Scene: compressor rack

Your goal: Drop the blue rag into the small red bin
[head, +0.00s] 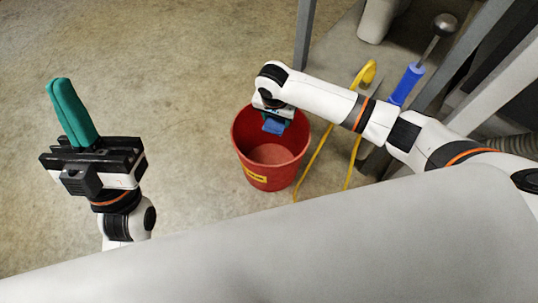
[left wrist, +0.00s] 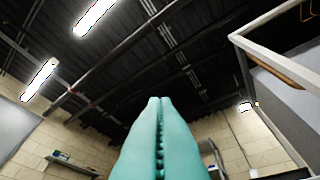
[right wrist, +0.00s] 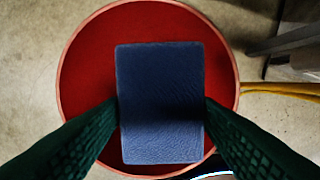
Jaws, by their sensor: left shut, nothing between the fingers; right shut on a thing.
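The blue rag (right wrist: 160,85) is a flat rectangular block in the right wrist view, between the two green fingers of my right gripper (right wrist: 160,112). In the head view the rag (head: 274,126) shows at the mouth of the red bin, below my right wrist. The red bin (head: 243,158) stands on the floor; its rim (right wrist: 66,60) surrounds the rag in the right wrist view. My right gripper is shut on the rag, directly over the bin. My left gripper (head: 60,84) is shut and empty, pointing upward at the left; its closed fingers fill the lower middle of the left wrist view (left wrist: 158,100).
A yellow hose or cable (head: 317,152) runs on the floor just right of the bin. A blue-handled tool (head: 406,84) leans near grey rack posts (head: 305,35) at the right. The floor left of the bin is clear.

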